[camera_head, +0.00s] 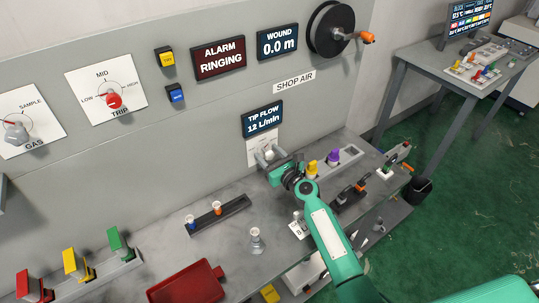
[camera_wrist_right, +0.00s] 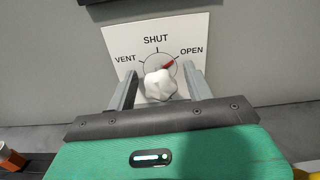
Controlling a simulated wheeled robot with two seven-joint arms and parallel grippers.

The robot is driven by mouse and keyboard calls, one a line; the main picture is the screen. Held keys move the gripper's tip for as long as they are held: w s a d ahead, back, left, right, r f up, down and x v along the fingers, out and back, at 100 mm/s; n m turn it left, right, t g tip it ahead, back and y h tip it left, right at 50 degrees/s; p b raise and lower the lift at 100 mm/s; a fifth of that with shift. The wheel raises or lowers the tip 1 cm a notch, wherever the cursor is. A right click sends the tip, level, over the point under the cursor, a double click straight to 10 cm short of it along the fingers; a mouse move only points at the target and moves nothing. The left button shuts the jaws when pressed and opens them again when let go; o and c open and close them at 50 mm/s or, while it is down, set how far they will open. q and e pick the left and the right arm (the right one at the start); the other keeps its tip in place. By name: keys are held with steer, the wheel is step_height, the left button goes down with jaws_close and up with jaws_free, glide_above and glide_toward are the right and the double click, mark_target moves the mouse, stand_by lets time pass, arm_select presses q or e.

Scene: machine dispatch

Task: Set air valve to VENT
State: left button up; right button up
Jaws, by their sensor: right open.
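The air valve is a white lobed knob (camera_wrist_right: 160,85) on a white plate (camera_wrist_right: 118,40) marked VENT, SHUT and OPEN from left to right. Its red pointer is turned up and right, towards OPEN. My right gripper (camera_wrist_right: 160,76) is open, with one finger on each side of the knob. I cannot tell whether either finger touches it. In the head view the plate (camera_head: 260,146) sits on the grey panel below the TIP FLOW display (camera_head: 262,119), and my right gripper (camera_head: 272,163) partly covers the valve. My left gripper is not in view.
A purple-topped and a yellow-topped item stand in a rack (camera_head: 351,154) right of my right gripper. A dark rack (camera_head: 218,213), a flask (camera_head: 256,240) and a red tray (camera_head: 188,287) lie on the bench to the left. The GAS and TRIP knobs are far left.

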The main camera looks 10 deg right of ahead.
steer(key=shift+c, duration=0.4)
steer(key=c, duration=0.9)
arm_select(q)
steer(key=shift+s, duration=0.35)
